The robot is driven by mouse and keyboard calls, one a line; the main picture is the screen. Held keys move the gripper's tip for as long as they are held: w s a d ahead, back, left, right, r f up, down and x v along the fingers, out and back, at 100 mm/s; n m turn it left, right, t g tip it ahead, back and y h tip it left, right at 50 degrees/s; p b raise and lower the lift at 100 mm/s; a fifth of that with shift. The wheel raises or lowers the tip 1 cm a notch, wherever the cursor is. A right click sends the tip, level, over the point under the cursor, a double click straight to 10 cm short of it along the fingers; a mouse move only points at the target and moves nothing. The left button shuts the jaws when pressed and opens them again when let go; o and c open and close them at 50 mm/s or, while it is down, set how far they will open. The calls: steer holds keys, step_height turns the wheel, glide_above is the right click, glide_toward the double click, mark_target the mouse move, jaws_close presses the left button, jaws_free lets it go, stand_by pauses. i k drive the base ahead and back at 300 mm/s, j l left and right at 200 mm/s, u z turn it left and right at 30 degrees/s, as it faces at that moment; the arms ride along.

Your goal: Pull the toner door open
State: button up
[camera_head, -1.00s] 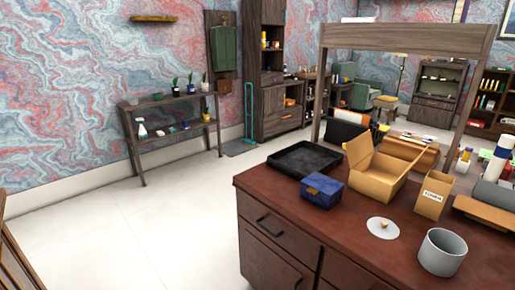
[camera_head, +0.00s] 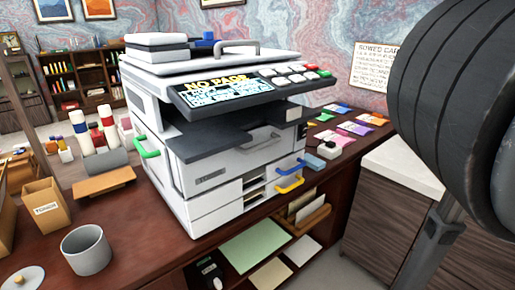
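A white and grey copier (camera_head: 225,165) stands on the dark red desk in the head view. Its front shows a wide light panel (camera_head: 225,168), which looks shut, below a dark output tray. A green handle (camera_head: 146,147) sits at the copier's left front edge. A yellow handle (camera_head: 290,184) and a blue handle (camera_head: 315,160) sit low at its right. I cannot tell from labels which part is the toner door. The tilted display (camera_head: 222,90) reads "NO PAOR". A large dark part of my own arm fills the upper right; my gripper is not in view.
A grey cup (camera_head: 86,249) and a small cardboard box (camera_head: 46,205) stand on the desk left of the copier. Coloured packets (camera_head: 355,128) lie to its right. An open shelf with paper sheets (camera_head: 255,243) is below. A white-topped cabinet (camera_head: 403,168) stands at right.

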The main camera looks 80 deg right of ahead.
mark_target(269, 143)
steer(key=z, duration=1.3)
steer(key=k+z, duration=0.7)
steer(key=i, duration=0.1)
